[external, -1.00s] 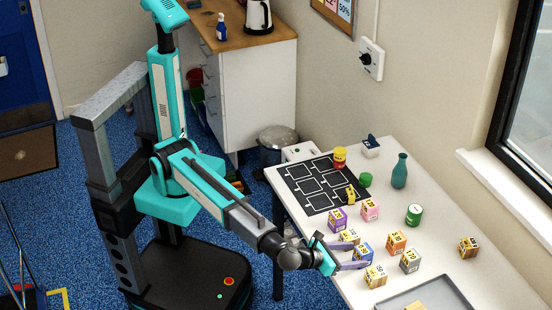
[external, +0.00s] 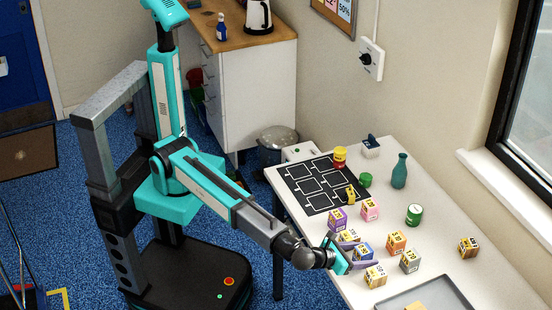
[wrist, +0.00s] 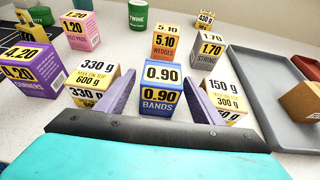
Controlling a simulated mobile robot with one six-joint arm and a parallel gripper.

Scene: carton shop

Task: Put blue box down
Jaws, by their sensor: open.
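The blue box (external: 364,253), marked "0.90 BANDS", stands upright on the white table (external: 440,238) among other small boxes. In the wrist view the blue box (wrist: 160,92) is centred between the two purple fingers of my gripper (wrist: 160,78). One finger is on each side of it, with a visible gap at the right; contact at the left is hard to tell. In the external view my open gripper (external: 366,254) is low at the table's near edge, fingers pointing toward the boxes.
A white-yellow 330 g box (wrist: 94,84) is close outside the left finger, and a 150 g box (wrist: 222,98) outside the right one. An orange box (wrist: 166,42) and a grey box (wrist: 206,50) stand behind. A grey tray (wrist: 262,75) lies at right.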

